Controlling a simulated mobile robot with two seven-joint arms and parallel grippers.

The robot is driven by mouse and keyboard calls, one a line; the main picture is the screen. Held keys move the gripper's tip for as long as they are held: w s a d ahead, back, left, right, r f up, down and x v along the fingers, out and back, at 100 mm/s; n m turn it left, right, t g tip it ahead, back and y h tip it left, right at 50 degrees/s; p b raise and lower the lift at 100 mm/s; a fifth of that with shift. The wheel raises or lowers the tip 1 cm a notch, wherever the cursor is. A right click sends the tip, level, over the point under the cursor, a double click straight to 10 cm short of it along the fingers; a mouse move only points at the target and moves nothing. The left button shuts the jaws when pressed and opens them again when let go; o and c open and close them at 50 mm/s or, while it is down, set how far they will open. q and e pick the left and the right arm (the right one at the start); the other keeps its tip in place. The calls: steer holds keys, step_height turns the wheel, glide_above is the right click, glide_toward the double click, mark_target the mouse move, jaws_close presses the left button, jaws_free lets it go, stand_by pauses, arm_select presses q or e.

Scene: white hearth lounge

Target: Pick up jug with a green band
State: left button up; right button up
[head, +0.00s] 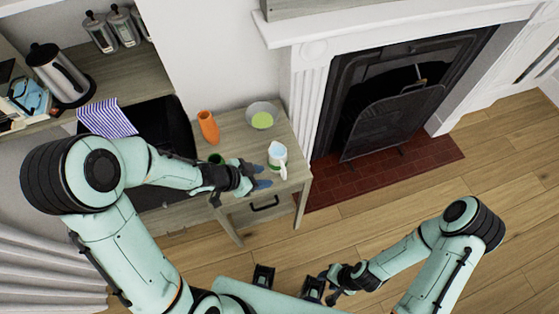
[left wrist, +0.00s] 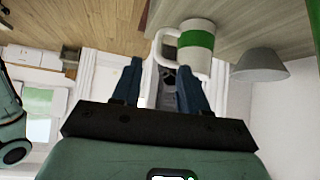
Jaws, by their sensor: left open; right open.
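The white jug with a green band (head: 277,160) stands upright on the small wooden side table near its right front part. In the left wrist view the jug (left wrist: 199,41) shows its green band, and its white handle is just beyond my fingertips. My left gripper (head: 265,176) is open and empty, with its fingers close beside the jug. It also shows in the left wrist view (left wrist: 160,66), where the handle lines up with the gap between the fingers. I cannot tell whether they touch. My right gripper (head: 328,285) is open and empty, low over the floor.
The fireplace (head: 400,105) is to the right. The wooden floor (head: 400,205) has free room.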

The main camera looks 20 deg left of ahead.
mark_target(283, 178)
arm_select(q)
steer(key=b+x, duration=0.1)
steer(key=x, duration=0.3)
steer(key=shift+d+f, duration=0.1)
steer(key=shift+f, duration=0.15)
steer(key=shift+w+d+f, duration=0.1)
steer(key=shift+w, duration=0.05)
steer(key=b+x, duration=0.2)
steer(key=x, duration=0.2)
steer(key=shift+d+f, duration=0.1)
steer(key=shift+d, duration=0.05)
steer(key=shift+w+d+f, duration=0.25)
steer(key=shift+f, duration=0.05)
arm_select(e)
steer(key=f, duration=0.1)
steer(key=s+f, duration=0.1)
steer(key=f, duration=0.1)
steer(key=s+f, duration=0.1)
steer(key=shift+f, duration=0.25)
arm_select(q)
steer(key=shift+r, duration=0.1)
jaws_close()
